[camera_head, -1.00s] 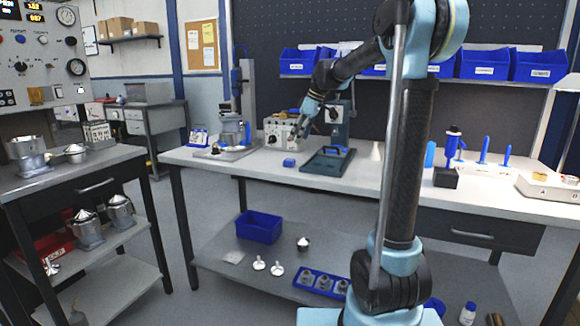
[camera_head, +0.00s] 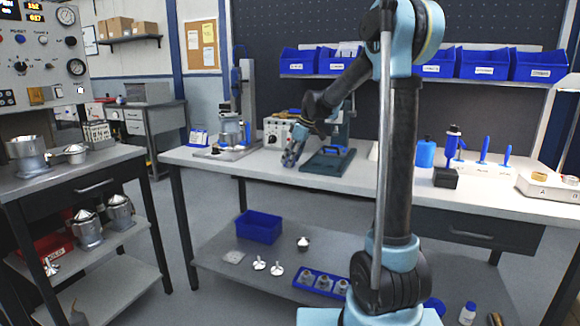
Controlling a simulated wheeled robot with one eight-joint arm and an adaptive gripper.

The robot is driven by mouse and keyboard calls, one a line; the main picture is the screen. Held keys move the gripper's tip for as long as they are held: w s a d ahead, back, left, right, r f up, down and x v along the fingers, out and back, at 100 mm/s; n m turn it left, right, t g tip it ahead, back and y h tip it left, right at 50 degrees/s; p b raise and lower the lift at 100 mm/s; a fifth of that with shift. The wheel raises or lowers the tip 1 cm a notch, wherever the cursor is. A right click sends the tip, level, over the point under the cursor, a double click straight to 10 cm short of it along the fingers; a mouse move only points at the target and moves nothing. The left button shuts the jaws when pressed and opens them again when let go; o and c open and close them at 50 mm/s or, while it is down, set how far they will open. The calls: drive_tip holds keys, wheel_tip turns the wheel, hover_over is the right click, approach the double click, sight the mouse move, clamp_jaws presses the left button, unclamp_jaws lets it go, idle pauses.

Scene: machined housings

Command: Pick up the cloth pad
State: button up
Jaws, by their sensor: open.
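The small blue piece that lay on the bench at this spot, possibly the cloth pad, is now mostly hidden behind the fingers. I cannot tell whether the fingers touch it.
A machine with a column (camera_head: 232,135) stands left of my gripper. A beige control box (camera_head: 278,131) is close behind. Blue bottles and tools (camera_head: 426,153) stand at right. A blue bin (camera_head: 259,227) and a pale flat square (camera_head: 233,257) are on the lower shelf.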

drive_tip(key=c, duration=1.1)
drive_tip(key=shift+r, duration=0.1)
wheel_tip(320, 180, up, 10)
drive_tip(key=shift+f, duration=0.1)
drive_tip(key=shift+o, duration=0.3)
